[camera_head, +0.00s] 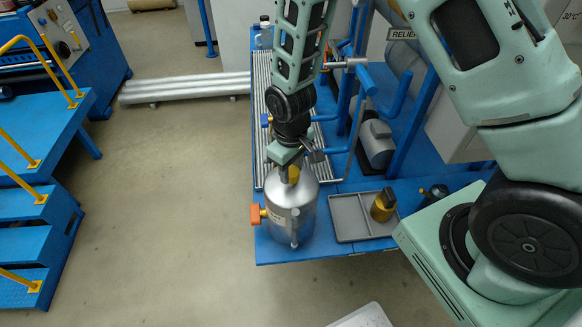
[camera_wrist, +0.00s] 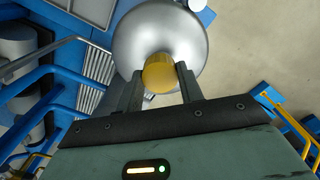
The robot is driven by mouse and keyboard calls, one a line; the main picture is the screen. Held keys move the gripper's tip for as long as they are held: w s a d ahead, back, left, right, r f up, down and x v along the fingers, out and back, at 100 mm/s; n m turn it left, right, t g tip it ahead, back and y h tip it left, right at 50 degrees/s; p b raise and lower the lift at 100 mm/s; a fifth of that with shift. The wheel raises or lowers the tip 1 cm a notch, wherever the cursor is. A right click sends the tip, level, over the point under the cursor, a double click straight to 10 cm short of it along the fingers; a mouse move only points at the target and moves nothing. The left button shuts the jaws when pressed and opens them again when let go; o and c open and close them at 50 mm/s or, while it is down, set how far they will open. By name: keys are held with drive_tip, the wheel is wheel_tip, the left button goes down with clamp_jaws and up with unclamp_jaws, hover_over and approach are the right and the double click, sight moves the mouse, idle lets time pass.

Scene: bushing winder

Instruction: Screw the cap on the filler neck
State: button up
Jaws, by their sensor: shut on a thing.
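A silver rounded vessel (camera_head: 279,222) stands upright on the blue bench. Its top also fills the upper middle of the wrist view (camera_wrist: 130,35). My gripper (camera_head: 289,174) points down over the top of the vessel. In the wrist view its two fingers (camera_wrist: 159,78) are shut on the yellow cap (camera_wrist: 160,73), one finger on each side. The cap shows as a small yellow patch in the head view (camera_head: 294,173). It is over the middle of the vessel's top. The filler neck is hidden under the cap and fingers, so I cannot tell whether the cap is seated on it.
Blue pipes (camera_head: 395,95) rise behind.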

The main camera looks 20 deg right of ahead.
drive_tip(key=shift+w+r, duration=0.2)
drive_tip(key=m, duration=0.4)
drive_tip(key=shift+m+p, duration=0.3)
drive_tip(key=shift+p, duration=0.05)
drive_tip(key=shift+r+m+p, duration=0.1)
drive_tip(key=shift+m+p, duration=0.25)
drive_tip(key=shift+m, duration=0.65)
drive_tip(key=m, duration=0.2)
drive_tip(key=shift+m, duration=0.3)
